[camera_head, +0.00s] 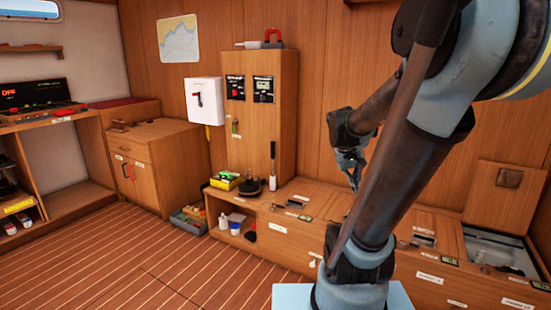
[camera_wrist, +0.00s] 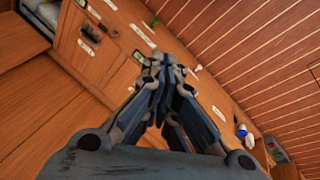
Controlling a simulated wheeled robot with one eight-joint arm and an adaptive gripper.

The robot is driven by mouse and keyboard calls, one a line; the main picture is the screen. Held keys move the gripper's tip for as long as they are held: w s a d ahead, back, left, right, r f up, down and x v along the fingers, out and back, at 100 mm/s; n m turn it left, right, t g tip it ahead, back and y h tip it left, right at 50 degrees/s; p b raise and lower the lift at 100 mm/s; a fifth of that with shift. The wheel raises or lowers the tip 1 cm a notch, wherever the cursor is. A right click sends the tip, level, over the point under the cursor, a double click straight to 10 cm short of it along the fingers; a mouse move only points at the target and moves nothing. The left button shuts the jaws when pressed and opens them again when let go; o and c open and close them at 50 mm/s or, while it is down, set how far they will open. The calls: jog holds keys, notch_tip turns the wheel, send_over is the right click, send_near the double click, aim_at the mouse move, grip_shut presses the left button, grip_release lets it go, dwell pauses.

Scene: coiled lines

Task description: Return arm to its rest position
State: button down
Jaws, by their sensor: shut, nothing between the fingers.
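My gripper (camera_head: 352,178) is in the middle of the head view, in front of the wood-panelled wall and above the long low locker bench. Its fingers point downward. In the wrist view my gripper (camera_wrist: 166,62) shows large, with its fingertips together and nothing between them. My arm fills the right half of the head view and hides part of the bench and the wall behind it.
The low wooden locker bench (camera_head: 283,238) runs along the wall. At the right, one locker (camera_head: 500,252) stands open with its lid (camera_head: 506,195) raised. A tall cabinet (camera_head: 262,120) stands behind. A yellow box (camera_head: 225,181) sits at the bench's left end. The plank floor (camera_head: 130,262) is clear at left.

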jog(key=s+a+f+y, duration=0.1)
jog(key=s+a+f, duration=0.2)
jog(key=s, duration=0.3)
jog(key=s+a+f+y, duration=0.2)
jog(key=s+a+f, duration=0.2)
jog(key=s, duration=0.3)
jog(key=shift+a+f+n+t+y, duration=0.15)
jog(key=shift+a+n+t+y, duration=0.15)
jog(key=shift+a, duration=0.35)
jog(key=shift+d, duration=0.1)
